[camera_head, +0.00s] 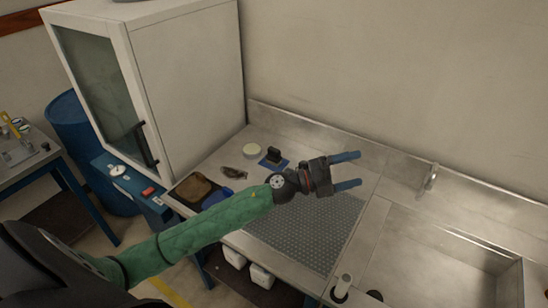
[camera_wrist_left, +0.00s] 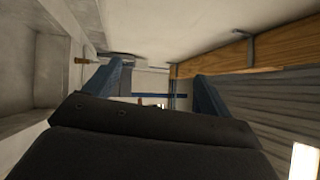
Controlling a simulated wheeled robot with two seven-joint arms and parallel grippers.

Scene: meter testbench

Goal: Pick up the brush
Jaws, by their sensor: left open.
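My left gripper (camera_head: 360,169) is open above the metal counter, with its two blue fingers apart and nothing between them. Its fingers also show in the left wrist view (camera_wrist_left: 158,78), open and empty, with no counter object between them. I cannot make out the brush for certain. Several small items lie on the counter left of the gripper: a dark item (camera_head: 234,173), a black block (camera_head: 273,155) on a blue pad, a pale round item (camera_head: 252,150) and a blue item (camera_head: 216,198) partly behind my left arm. My right gripper is not in view.
A white cabinet (camera_head: 190,80) with a glass door stands at the back left. A perforated mat (camera_head: 310,230) lies on the counter under my arm. A sink (camera_head: 450,265) with a tap (camera_head: 430,178) is at the right.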

